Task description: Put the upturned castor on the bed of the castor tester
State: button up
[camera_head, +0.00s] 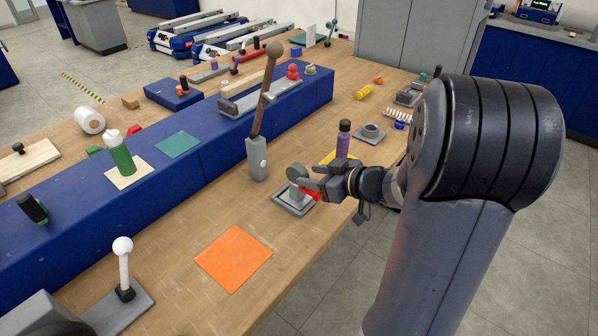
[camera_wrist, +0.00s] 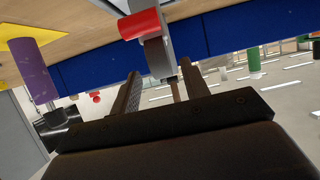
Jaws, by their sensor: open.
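The upturned castor (camera_head: 297,193) stands on a square grey plate (camera_head: 287,208) on the wooden bench, its wheel up and a red part at its side. My gripper (camera_head: 305,183) is open at the castor's upper part, coming from the right. In the wrist view the castor's wheel (camera_wrist: 155,57) and red part (camera_wrist: 140,25) show beyond and between the open fingers (camera_wrist: 160,72); contact cannot be told. A long grey bed (camera_head: 252,101) on the blue raised shelf looks like the castor tester, though I cannot be sure.
A tall brown lever (camera_head: 262,105) in a grey block stands left of my gripper. A purple bottle (camera_head: 343,140) stands close behind it, also in the wrist view (camera_wrist: 33,70). An orange mat (camera_head: 234,258) lies bare in front. The blue shelf (camera_head: 220,142) runs along the bench.

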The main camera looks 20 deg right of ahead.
jog(key=shift+v, duration=2.35)
